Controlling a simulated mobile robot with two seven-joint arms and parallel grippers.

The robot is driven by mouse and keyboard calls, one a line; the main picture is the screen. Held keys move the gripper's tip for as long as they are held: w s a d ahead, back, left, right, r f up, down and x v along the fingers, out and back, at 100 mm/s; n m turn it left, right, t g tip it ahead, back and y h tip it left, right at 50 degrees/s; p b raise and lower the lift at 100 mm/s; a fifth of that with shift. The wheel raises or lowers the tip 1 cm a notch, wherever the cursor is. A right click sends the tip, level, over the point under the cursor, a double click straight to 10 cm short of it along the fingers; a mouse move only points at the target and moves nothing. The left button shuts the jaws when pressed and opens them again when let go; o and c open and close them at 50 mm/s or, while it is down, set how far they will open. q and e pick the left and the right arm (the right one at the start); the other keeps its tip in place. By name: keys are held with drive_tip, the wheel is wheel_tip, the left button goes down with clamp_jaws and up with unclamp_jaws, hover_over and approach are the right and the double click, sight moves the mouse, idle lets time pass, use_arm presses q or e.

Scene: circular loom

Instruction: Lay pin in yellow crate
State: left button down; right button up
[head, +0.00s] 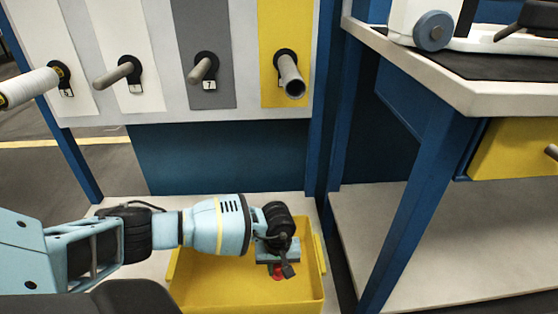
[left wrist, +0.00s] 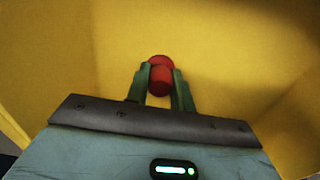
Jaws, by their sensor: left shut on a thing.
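The yellow crate (head: 205,294) stands on the pale lower shelf at the bottom middle of the head view. My left gripper (head: 279,270) points down over the inside of the crate. It is shut on a red pin (left wrist: 162,78), which shows between the two fingers in the left wrist view. In the head view only a small red part of the pin (head: 277,277) shows below the gripper. The yellow crate wall (left wrist: 230,40) fills most of the left wrist view. I cannot tell whether the pin touches the crate floor. My right gripper is not in view.
A panel with several pegs (head: 204,70) stands behind the crate, and the left peg carries a white roll (head: 28,88).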

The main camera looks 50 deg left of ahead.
sight(278, 266)
use_arm(q)
drive_tip(key=shift+f, duration=0.3)
drive_tip(key=c, duration=1.2)
unclamp_jaws()
drive_tip(key=shift+r, duration=0.4)
wheel_tip(278, 266, up, 10)
drive_tip(key=p, duration=0.4)
drive_tip(key=shift+r, duration=0.2)
drive_tip(key=shift+r+p, duration=0.3)
drive_tip(key=shift+r, duration=0.35)
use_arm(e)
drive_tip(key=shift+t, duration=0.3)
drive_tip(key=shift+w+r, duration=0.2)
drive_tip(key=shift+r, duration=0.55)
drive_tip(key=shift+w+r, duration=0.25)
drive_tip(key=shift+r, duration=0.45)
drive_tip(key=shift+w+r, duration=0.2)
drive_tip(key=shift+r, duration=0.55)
